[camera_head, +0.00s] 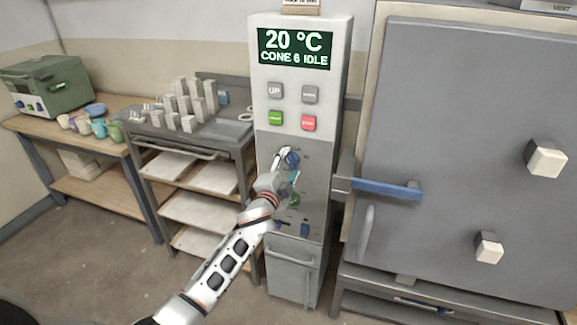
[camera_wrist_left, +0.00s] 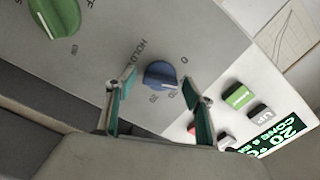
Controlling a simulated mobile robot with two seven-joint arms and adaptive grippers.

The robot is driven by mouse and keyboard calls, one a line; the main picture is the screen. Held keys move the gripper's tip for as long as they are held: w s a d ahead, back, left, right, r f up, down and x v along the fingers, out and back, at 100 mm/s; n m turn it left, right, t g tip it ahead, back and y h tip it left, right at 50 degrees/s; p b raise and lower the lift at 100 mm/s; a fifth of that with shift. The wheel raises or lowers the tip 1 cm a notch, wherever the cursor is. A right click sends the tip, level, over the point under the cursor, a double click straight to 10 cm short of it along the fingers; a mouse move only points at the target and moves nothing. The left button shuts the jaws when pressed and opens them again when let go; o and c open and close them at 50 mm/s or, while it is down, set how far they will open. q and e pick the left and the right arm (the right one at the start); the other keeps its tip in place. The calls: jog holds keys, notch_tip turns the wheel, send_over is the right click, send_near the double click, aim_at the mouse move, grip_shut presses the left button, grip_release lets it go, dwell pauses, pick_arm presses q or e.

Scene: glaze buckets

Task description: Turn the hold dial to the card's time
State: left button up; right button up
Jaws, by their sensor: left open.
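The hold dial (camera_wrist_left: 161,75) is a round blue knob on the grey panel, with HOLD printed beside it. Small marks surround it; only a 0 reads clearly. A pale pointer line shows on the knob. My left gripper (camera_wrist_left: 160,84) is open, with one green-padded finger on each side of the dial; I cannot tell whether they touch it. In the head view the dial (camera_head: 292,158) is partly hidden by my left gripper (camera_head: 287,166). A card (camera_head: 300,3) on top of the control cabinet is cut off by the picture edge, its time unreadable.
The cabinet display (camera_head: 295,48) reads 20 °C, CONE 6 IDLE, above several buttons. A green knob (camera_head: 294,200) sits below the dial. A big grey kiln door (camera_head: 470,130) with a blue handle (camera_head: 387,189) stands right. A rack (camera_head: 190,150) stands left.

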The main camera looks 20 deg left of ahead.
pick_arm(q)
jog(key=shift+s, duration=0.1)
jog(key=s, duration=1.1)
jog(key=shift+s+a, duration=0.2)
jog(key=shift+s, duration=0.2)
jog(key=s+d+f+n+g+h, duration=0.1)
jog(key=s+f+n+g, duration=0.2)
jog(key=s+f, duration=1)
jog(key=s+d+f+n+g+h, duration=0.1)
jog(key=s+f+n+g, duration=0.3)
jog(key=s+f, duration=0.9)
jog(key=s+d+n, duration=0.1)
jog(key=s+n, duration=0.1)
jog(key=s, duration=0.3)
